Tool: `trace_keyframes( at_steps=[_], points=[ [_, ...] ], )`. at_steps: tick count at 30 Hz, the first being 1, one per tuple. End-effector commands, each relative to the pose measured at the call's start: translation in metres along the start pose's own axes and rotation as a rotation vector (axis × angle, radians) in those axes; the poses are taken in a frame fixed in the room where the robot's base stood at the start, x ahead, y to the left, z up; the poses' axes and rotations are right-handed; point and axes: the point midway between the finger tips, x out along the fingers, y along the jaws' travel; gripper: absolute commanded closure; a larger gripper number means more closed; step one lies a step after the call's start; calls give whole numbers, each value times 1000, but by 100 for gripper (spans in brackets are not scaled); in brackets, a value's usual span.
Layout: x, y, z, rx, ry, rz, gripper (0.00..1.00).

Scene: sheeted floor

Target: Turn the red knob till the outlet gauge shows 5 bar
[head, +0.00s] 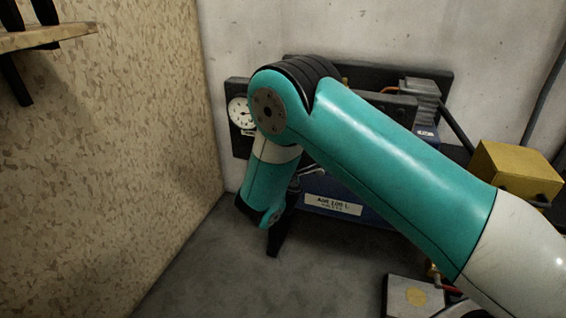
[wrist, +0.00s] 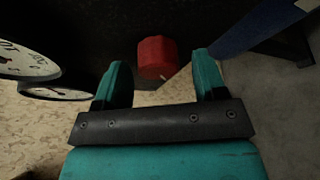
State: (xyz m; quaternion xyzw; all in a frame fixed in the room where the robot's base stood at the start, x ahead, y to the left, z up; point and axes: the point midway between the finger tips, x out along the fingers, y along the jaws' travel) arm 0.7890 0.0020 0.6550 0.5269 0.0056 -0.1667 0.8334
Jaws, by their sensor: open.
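The red knob (wrist: 157,58) shows in the wrist view, with a small pale mark at its lower edge. My gripper (wrist: 158,78) is open, with one teal finger on each side of the knob's line and the knob just beyond the fingertips. The fingers appear apart from it. Two white dial gauges (wrist: 57,90) and (wrist: 25,62) stand at the left of the wrist view, seen at a slant. One gauge (head: 240,113) also shows in the head view, partly behind my arm. Its reading is too small to tell. My arm hides the knob there.
A blue tank with a white label (head: 333,205) stands behind my arm. A yellow box (head: 515,170) is at the right. A chipboard wall (head: 120,130) and a shelf (head: 45,37) are at the left.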

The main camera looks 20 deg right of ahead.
Motion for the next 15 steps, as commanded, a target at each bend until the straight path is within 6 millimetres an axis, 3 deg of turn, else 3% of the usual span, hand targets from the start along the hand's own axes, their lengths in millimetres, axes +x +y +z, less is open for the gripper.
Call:
trace_keyframes(
  at_steps=[5, 15],
  points=[
    [-14, 0, -1, -4, 4, -1, 35],
    [-96, 1, -2, -8, 7, 2, 35]
  ],
)
